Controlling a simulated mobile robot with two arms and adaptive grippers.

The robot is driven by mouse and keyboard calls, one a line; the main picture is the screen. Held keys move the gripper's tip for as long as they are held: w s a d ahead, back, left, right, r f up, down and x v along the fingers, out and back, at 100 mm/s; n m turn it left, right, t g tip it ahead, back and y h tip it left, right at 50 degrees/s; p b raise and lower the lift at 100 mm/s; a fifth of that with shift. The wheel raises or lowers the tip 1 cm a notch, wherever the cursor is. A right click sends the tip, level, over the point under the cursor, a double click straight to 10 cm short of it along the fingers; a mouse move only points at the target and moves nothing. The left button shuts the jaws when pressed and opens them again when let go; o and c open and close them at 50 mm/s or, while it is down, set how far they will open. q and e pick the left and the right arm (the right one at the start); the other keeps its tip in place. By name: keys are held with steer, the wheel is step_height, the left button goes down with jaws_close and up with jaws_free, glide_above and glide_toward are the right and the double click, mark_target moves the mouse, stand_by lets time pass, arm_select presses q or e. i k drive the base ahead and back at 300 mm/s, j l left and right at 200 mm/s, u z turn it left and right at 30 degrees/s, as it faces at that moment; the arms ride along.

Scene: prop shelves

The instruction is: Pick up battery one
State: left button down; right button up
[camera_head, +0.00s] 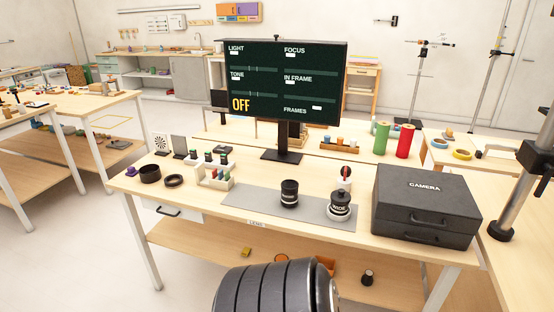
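No label reading battery one is legible. A white holder (213,183) on the left part of the table holds small upright coloured pieces, including a red one (211,173), too small to identify as batteries. Behind it stand several small black-topped pieces (208,157), some with green on them, also too small to identify. Neither of my grippers shows in the head view, so I cannot see their state or position.
The table (370,236) also bears a grey mat (250,199) with two lenses, a black CAMERA case (424,205) at right, and a monitor (285,82) reading OFF behind. The table's front-left strip is clear.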

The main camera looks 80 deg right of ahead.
mark_target(223, 157)
steer(key=z, duration=0.35)
steer(key=k+l+z, duration=0.1)
steer(key=z, duration=0.25)
steer(key=k+z, duration=0.1)
steer(key=z, duration=0.25)
